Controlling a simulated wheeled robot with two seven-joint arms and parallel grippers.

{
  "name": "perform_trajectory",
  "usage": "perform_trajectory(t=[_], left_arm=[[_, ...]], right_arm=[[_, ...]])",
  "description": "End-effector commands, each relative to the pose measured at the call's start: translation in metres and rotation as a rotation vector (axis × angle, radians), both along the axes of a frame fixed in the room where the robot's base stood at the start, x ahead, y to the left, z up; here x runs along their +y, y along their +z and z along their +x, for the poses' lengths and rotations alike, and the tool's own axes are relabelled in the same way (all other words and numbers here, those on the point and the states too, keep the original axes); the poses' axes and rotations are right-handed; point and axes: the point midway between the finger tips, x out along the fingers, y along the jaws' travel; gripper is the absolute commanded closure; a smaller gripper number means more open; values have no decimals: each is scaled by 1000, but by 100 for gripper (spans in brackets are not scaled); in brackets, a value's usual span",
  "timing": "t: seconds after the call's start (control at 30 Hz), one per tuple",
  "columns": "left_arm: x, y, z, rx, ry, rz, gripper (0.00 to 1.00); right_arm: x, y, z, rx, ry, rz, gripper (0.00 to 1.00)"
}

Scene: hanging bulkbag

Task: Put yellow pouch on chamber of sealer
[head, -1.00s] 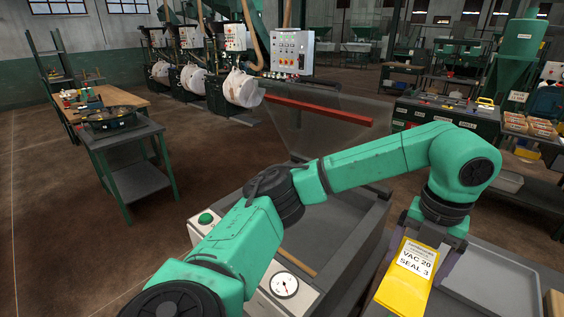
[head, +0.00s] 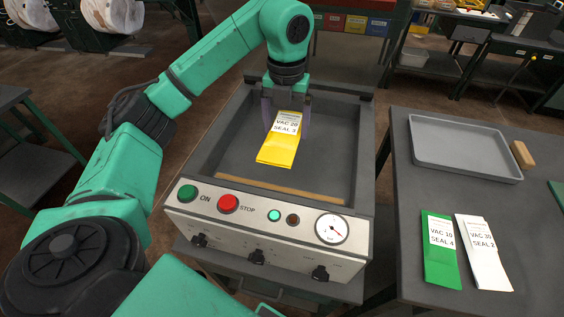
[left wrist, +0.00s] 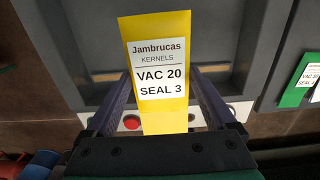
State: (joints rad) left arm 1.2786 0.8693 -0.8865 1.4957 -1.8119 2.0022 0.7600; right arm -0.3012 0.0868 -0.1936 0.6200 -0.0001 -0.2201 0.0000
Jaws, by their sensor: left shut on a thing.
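The yellow pouch (head: 279,149) has a white label reading VAC 20, SEAL 3. My left gripper (head: 286,118) is shut on its upper end and holds it over the open chamber of the sealer (head: 215,150). Whether the pouch touches the chamber floor I cannot tell. In the left wrist view the pouch (left wrist: 160,112) stands between the two fingers (left wrist: 160,103). The sealer's front panel (head: 270,228) has a green ON button, a red STOP button, a dial and knobs. My right gripper does not show.
A table (head: 410,215) stands to the right of the sealer. On it lie a green pouch (head: 440,265), a white pouch (head: 487,270), a grey tray (head: 462,147) and a wooden-handled thing (head: 522,155). A tan bar (head: 270,186) runs along the chamber's front inner edge.

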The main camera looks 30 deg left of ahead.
Motion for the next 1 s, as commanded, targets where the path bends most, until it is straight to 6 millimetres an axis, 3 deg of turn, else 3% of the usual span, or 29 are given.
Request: perform_trajectory(t=[0.23,0.6,0.97,1.0], left_arm=[[2,-67,-1,6,2,3,73],[2,-130,-1,3,3,1,73],[2,-141,0,0,2,2,73],[2,-140,0,0,2,2,3]], right_arm=[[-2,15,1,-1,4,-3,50],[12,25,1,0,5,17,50],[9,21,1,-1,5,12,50],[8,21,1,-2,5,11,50]])
